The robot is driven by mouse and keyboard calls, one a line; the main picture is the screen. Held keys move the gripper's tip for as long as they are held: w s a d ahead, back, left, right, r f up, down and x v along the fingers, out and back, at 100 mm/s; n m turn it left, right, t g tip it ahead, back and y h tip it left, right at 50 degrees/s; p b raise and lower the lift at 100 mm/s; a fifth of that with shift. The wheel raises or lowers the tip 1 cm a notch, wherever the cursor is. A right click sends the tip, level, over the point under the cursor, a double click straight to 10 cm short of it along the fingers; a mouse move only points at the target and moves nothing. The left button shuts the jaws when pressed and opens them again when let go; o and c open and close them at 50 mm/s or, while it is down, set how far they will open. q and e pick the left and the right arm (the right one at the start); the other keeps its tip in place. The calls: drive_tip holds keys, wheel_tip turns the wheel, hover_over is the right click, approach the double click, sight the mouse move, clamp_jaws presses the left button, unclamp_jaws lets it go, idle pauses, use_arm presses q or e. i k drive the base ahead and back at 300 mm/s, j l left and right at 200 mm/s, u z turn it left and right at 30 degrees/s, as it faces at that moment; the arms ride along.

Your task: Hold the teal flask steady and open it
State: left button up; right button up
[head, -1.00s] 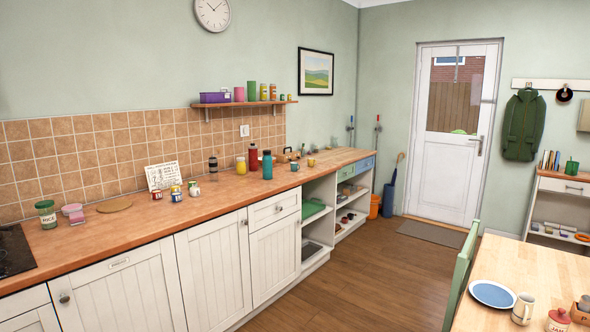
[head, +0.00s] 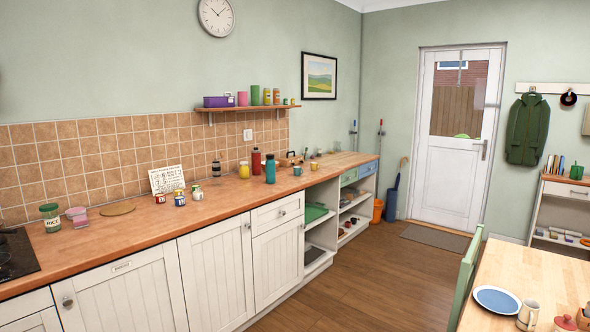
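The teal flask (head: 270,169) stands upright on the wooden counter (head: 222,197), with a dark lid on top. A red flask (head: 256,162) stands just behind it to the left, and a yellow jar (head: 244,170) stands further left. Neither of my grippers shows in the head view, so nothing is seen near the flask.
Small tins (head: 180,198) and a white sign (head: 166,180) are on the counter further left. A green chair (head: 464,283) and a table (head: 541,270) holding a blue plate (head: 497,299) are at the right. The wooden floor (head: 352,277) between is clear.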

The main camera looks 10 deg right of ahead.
sight(270, 164)
drive_tip(key=i+j+u, duration=0.25)
drive_tip(key=i, duration=0.2)
drive_tip(key=i+j, duration=0.2)
drive_tip(key=i, duration=0.3)
drive_tip(key=i+j, duration=0.25)
drive_tip(key=i, duration=0.25)
drive_tip(key=i+l+z, duration=0.15)
drive_tip(key=i+z, duration=0.15)
drive_tip(key=z, duration=0.15)
drive_tip(key=i+z, duration=0.65)
drive_tip(key=z, duration=0.2)
drive_tip(key=i+l+u, duration=0.2)
drive_tip(key=i, duration=0.35)
drive_tip(key=i+l+u, duration=0.2)
drive_tip(key=i, duration=0.35)
